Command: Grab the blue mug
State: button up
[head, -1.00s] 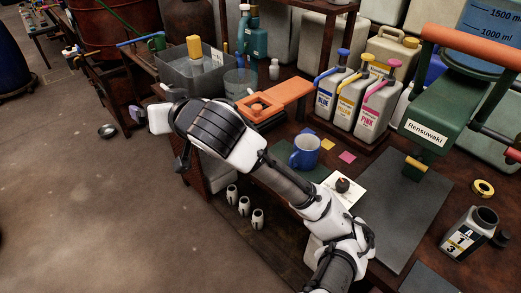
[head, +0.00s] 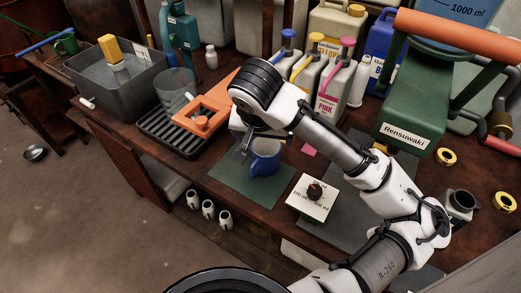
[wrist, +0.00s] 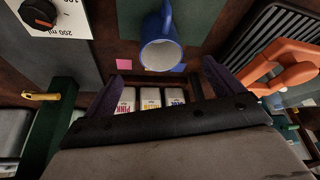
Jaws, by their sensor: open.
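The blue mug (head: 264,158) stands on a dark green mat (head: 226,178) on the workbench. My gripper (head: 243,146) is just left of and above the mug in the head view, and part of it overlaps the mug's left side. In the wrist view the mug (wrist: 161,48) is at the top centre with its white inside facing me and its handle pointing up. My gripper's two dark fingers (wrist: 158,82) are spread wide there, with nothing between them. The mug lies beyond the fingertips, apart from them.
A black grate with an orange tool (head: 200,117) is to the left. A white dial card (head: 312,198) lies to the right. Pump bottles (head: 333,90) stand behind, and the green Rensuwaki press (head: 410,120) is at the right. White capped bottles (head: 208,208) sit on the lower shelf.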

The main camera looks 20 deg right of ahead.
aim_at(263, 160)
jog(key=b+x, duration=0.6)
jog(key=x, duration=0.2)
jog(key=shift+s+f+b, duration=0.1)
jog(key=shift+f+b, duration=0.05)
jog(key=shift+b, duration=0.15)
jog(key=b+x, duration=0.3)
jog(key=x, duration=0.1)
jog(key=shift+s+f+b, duration=0.1)
jog(key=shift+f+b, duration=0.1)
jog(key=shift+b, duration=0.2)
jog(key=shift+w+f+b, duration=0.25)
jog(key=shift+f+b, duration=0.1)
jog(key=shift+f, duration=0.05)
jog(key=c, duration=1.1)
